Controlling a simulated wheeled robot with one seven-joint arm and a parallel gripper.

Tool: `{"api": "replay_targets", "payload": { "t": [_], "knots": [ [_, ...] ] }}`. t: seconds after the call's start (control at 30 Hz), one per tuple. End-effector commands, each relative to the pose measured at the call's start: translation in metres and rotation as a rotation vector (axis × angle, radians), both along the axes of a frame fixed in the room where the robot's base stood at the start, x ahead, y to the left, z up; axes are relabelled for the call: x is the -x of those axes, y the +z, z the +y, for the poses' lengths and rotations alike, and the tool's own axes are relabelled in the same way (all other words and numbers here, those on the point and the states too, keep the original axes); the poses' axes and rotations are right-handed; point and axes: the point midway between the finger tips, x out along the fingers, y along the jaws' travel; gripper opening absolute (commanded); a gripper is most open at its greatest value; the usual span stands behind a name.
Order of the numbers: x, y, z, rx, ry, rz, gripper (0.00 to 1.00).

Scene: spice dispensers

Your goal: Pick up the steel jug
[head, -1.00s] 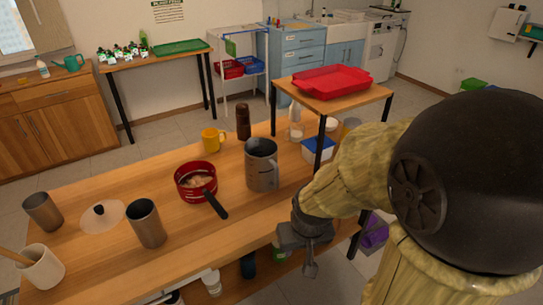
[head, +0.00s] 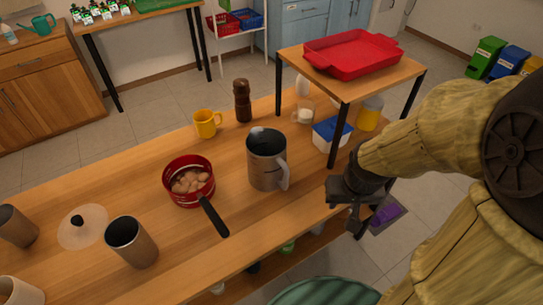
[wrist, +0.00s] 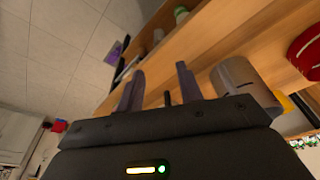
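The steel jug (head: 265,163) stands upright on the wooden table, right of the red saucepan, with its handle toward the lower right. It also shows in the wrist view (wrist: 241,82), lying to the right of my fingers. My gripper (head: 354,222) is right of the jug, past the table's front edge, and apart from it. In the wrist view my gripper (wrist: 160,88) has its two fingers spread with nothing between them.
A red saucepan (head: 187,181) with its black handle is left of the jug. A yellow mug (head: 206,123) and brown pepper mill (head: 242,101) stand behind.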

Motion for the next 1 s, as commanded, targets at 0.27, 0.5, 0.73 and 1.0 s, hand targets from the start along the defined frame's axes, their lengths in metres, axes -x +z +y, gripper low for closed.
{"api": "replay_targets", "payload": {
  "t": [0.27,0.5,0.73,1.0],
  "knots": [
    [0.0,0.0,0.001,0.002,0.008,0.003,0.41],
    [-0.009,-0.007,0.022,0.05,0.188,0.093,0.41],
    [-0.019,-0.023,0.064,0.192,0.557,0.265,0.41],
    [-0.026,-0.041,0.111,0.441,0.982,0.454,0.41]
  ]
}}
